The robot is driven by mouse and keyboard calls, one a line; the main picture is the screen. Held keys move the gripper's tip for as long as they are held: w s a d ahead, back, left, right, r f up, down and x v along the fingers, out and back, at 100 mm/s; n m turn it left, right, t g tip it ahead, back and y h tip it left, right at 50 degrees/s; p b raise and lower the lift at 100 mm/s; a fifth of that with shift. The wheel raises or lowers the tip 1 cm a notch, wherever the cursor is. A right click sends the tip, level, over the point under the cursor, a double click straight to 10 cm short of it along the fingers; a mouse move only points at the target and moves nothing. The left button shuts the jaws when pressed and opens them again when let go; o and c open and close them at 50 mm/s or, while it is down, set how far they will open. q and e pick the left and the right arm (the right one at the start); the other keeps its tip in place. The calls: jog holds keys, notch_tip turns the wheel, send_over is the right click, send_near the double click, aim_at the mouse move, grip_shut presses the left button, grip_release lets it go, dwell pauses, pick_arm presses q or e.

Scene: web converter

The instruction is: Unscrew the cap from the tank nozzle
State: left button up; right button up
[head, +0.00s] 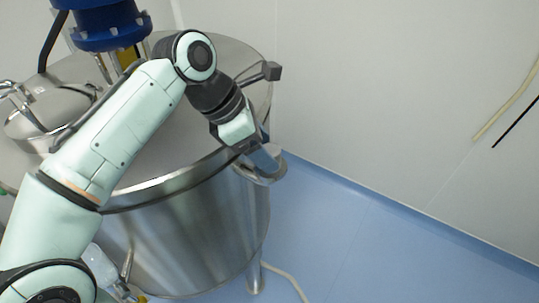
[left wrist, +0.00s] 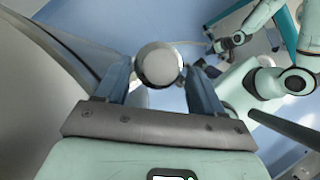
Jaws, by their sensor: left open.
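The steel tank (head: 190,235) stands at the left of the head view, with a short curved nozzle (head: 270,177) on its right side below the rim. My left gripper (head: 262,163) is at this nozzle, pointing down. In the left wrist view, a round, shiny metal cap (left wrist: 159,65) lies between the two fingers of my open left gripper (left wrist: 160,68). Narrow gaps show beside it, so it does not look clamped. In the head view my gripper hides the cap. A dark end of what may be my right arm shows small at the upper right of the wrist view.
The tank's lid carries a blue motor unit (head: 108,25), a round hatch (head: 48,108) and a dark-ended handle (head: 272,71). A hose (head: 288,277) lies on the blue floor. The floor right of the tank is otherwise clear up to the white wall (head: 400,90).

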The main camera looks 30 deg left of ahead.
pick_arm(q)
jog(key=shift+w+f, duration=0.15)
pick_arm(e)
jog(key=shift+w+r, duration=0.25)
dwell(0.4)
pick_arm(q)
grip_shut()
jog(key=n, duration=0.1)
jog(key=n+y, duration=0.1)
jog(key=n+t, duration=0.1)
jog(key=n, duration=0.1)
jog(key=shift+s+d+y+p, duration=0.2)
jog(key=shift+s+y+p, duration=0.05)
jog(key=shift+y+p, duration=0.1)
pick_arm(e)
jog(key=shift+w+r, duration=0.2)
jog(key=shift+r, duration=0.05)
